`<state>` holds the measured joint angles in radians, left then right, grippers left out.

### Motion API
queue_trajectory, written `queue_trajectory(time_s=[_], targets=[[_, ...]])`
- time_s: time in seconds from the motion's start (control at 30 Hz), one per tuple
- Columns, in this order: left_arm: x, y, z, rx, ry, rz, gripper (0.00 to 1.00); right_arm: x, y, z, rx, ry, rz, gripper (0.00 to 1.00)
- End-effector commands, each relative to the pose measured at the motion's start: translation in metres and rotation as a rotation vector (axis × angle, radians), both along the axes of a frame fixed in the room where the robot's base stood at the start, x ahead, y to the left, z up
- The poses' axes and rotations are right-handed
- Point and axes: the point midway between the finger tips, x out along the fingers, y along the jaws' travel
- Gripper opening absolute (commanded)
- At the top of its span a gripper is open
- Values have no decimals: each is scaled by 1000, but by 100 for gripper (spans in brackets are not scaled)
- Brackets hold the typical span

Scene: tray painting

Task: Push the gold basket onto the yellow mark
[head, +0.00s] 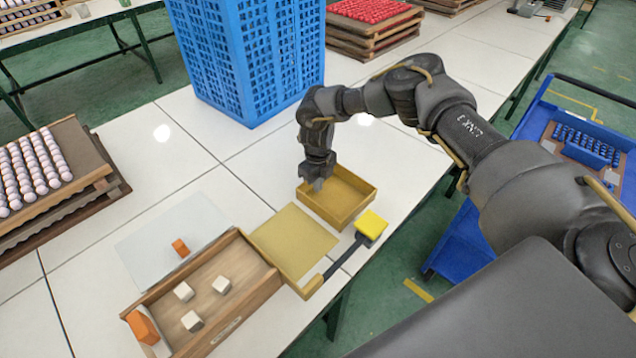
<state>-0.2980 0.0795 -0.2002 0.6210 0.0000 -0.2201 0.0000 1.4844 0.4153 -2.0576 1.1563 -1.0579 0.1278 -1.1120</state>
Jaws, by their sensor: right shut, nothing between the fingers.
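The gold basket (358,208) is an open, shallow, square tray on the white table. It looks empty. The yellow mark (293,243) is a flat, dull yellow square on the table, to the left of and nearer than the basket. The basket's near left side lies close to the mark's far right edge. My right gripper (318,184) is shut and empty, pointing down at the basket's far left part. Its tips appear inside or just over the rim; I cannot tell whether they touch a wall. My left gripper is out of view.
A wooden box (262,280) with several white blocks adjoins the mark's near left side. A bright yellow pad (371,223) on a dark handle lies by the mark's right side, near the table edge. A blue crate (250,60) stands behind. Clear table lies left of the basket.

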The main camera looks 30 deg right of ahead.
Motion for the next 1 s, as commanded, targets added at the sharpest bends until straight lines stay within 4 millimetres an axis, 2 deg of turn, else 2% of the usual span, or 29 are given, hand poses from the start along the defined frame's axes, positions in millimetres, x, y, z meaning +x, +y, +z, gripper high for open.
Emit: queue_trajectory(time_s=[0.37,1.0], targets=[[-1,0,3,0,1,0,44,-1,4,1,0,0,1,0],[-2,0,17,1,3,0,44,-17,47,1,1,1,1,0]])
